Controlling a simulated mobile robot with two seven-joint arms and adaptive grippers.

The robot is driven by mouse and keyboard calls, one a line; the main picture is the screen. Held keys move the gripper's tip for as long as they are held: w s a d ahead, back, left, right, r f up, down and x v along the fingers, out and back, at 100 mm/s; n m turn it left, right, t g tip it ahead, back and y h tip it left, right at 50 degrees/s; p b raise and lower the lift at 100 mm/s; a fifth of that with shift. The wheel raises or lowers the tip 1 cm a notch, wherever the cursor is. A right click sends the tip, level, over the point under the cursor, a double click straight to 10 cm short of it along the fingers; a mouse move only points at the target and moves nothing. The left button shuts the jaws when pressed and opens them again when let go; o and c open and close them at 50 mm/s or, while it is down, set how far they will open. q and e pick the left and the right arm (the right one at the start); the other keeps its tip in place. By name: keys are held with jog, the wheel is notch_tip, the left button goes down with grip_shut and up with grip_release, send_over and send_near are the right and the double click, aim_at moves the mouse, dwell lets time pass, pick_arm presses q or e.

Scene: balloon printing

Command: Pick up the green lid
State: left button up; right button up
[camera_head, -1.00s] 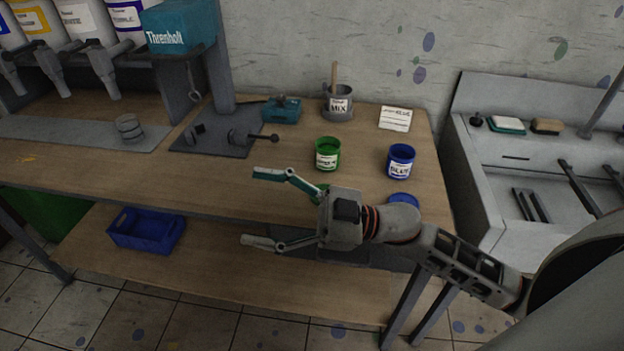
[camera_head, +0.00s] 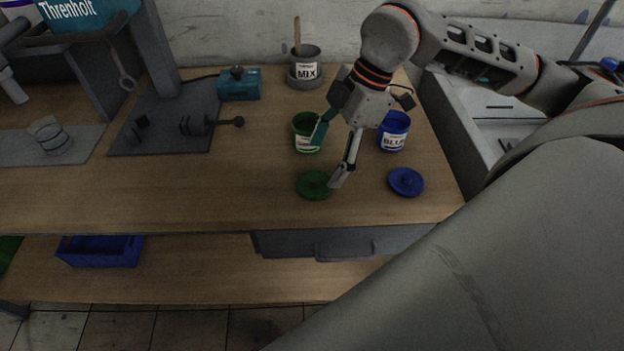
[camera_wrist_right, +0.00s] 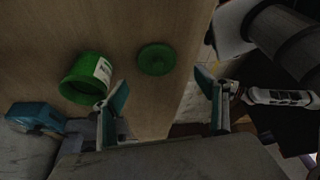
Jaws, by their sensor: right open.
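The green lid (camera_head: 314,184) lies flat on the wooden table in front of the green can (camera_head: 304,144). It also shows in the right wrist view (camera_wrist_right: 156,59), beyond the gap between my fingers. My right gripper (camera_head: 328,160) is open and empty above the table, pointing down. One fingertip is in front of the green can and the other is by the lid's right edge in the head view; I cannot tell whether either touches. The green can shows beside the left finger in the right wrist view (camera_wrist_right: 82,78). My left gripper is not in view.
A blue can (camera_head: 393,132) and a blue lid (camera_head: 406,182) are to the right. A grey mix pot (camera_head: 305,72) and a teal box (camera_head: 239,86) stand behind. The table's front edge is close to the lids. The tabletop left of the green lid is clear.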

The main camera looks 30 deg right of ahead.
aim_at(314, 180)
jog(key=x, duration=0.5)
jog(key=shift+w+f, duration=0.25)
jog(key=shift+f, duration=0.15)
jog(key=c, duration=0.8)
